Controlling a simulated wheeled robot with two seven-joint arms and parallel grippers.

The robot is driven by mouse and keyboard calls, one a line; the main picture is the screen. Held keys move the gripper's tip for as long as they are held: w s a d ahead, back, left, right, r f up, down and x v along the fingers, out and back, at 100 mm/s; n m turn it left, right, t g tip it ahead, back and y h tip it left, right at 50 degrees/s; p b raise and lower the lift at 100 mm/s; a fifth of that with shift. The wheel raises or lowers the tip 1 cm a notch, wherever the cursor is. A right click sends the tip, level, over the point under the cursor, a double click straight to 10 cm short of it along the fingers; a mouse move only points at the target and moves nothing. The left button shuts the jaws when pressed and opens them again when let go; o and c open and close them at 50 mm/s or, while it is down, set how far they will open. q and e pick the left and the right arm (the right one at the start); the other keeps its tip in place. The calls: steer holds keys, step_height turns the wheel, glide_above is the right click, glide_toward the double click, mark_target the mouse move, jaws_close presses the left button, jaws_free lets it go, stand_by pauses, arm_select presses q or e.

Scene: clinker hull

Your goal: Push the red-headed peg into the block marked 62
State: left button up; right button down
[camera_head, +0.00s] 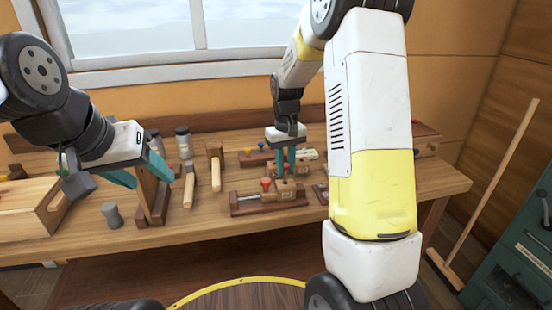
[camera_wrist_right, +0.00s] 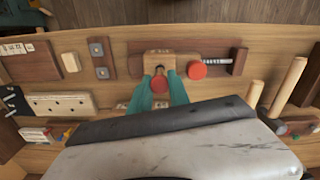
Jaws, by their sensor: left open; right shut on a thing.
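My right gripper (camera_head: 286,168) is shut on the red-headed peg (camera_wrist_right: 159,84), whose red head shows between the teal fingers (camera_wrist_right: 159,92) in the right wrist view. The peg is just above or at a light wooden block (camera_wrist_right: 158,56) with a dark hole; I cannot tell how far in it sits. The block (camera_head: 287,189) is in a dark wooden fixture (camera_head: 245,208) with a metal screw. No number is readable on it. A second red round head (camera_head: 265,184) stands beside it, also in the right wrist view (camera_wrist_right: 196,69). My left gripper (camera_head: 152,182) is open at the bench's left side.
A wooden stand (camera_head: 152,205) is by my left gripper. A mallet (camera_head: 214,165), a grey cylinder (camera_head: 112,214) and jars (camera_head: 184,143) are on the bench. A pale board with holes (camera_wrist_right: 62,104) and metal plates (camera_wrist_right: 98,58) lie near the fixture.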

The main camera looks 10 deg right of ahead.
steer(key=shift+f, duration=0.1)
stand_by(0.3)
steer(key=shift+f, duration=0.25)
steer(key=shift+f, duration=0.95)
stand_by(0.3)
steer(key=c, duration=1.2)
jaws_free()
steer(key=shift+o, duration=0.2)
steer(key=shift+r, duration=0.1)
steer(key=shift+r, duration=3.95)
